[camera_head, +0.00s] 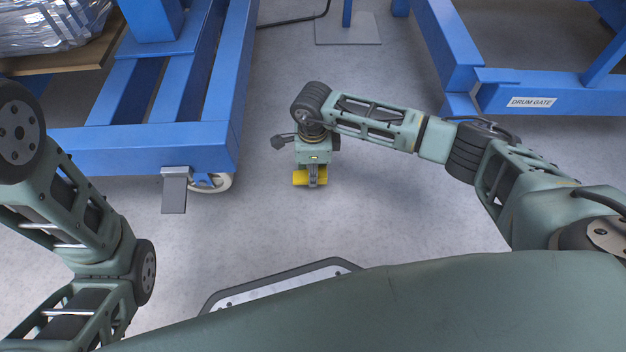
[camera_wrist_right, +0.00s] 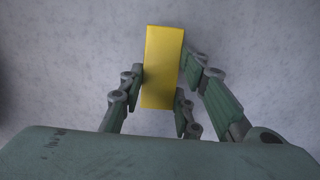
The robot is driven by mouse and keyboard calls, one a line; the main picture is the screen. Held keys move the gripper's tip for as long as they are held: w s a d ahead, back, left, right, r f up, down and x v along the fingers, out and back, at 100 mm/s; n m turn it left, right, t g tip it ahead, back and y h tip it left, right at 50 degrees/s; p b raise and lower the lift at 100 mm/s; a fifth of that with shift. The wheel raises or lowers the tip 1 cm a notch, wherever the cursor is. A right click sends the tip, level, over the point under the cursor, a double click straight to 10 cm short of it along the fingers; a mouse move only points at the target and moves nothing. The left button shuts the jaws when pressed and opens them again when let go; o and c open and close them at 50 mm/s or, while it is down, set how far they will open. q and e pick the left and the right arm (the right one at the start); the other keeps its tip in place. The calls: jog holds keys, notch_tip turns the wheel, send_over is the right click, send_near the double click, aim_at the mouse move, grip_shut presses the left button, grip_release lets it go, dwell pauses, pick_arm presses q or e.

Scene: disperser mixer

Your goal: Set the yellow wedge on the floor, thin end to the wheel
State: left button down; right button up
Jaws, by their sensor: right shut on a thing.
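The yellow wedge (camera_head: 301,177) is at my right gripper (camera_head: 316,180) in the head view, low over the floor or on it; I cannot tell which. In the right wrist view the wedge (camera_wrist_right: 162,60) lies between the fingers of the right gripper (camera_wrist_right: 162,90), which is shut on it. Its long side runs away from the palm, and its thin end cannot be made out. The caster wheel (camera_head: 211,183) under the blue frame is to the left of the wedge, with a clear gap of floor between. My left gripper is not in view.
The blue frame (camera_head: 150,160) stands at the left, with a grey metal plate (camera_head: 174,190) hanging beside the wheel. Another blue frame with a "DRUM GATE" label (camera_head: 531,102) stands at the upper right. The floor (camera_head: 400,210) around the wedge is clear. A black cable (camera_head: 295,20) lies at the back.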

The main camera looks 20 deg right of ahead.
jog(key=shift+f+b, duration=1.3)
jog(key=shift+f, duration=0.45)
jog(key=shift+f, duration=0.15)
jog(key=o, duration=1.1)
notch_tip(320, 180, up, 12)
jog(key=p, duration=0.9)
jog(key=shift+r, duration=0.25)
jog(key=shift+s+f, duration=0.1)
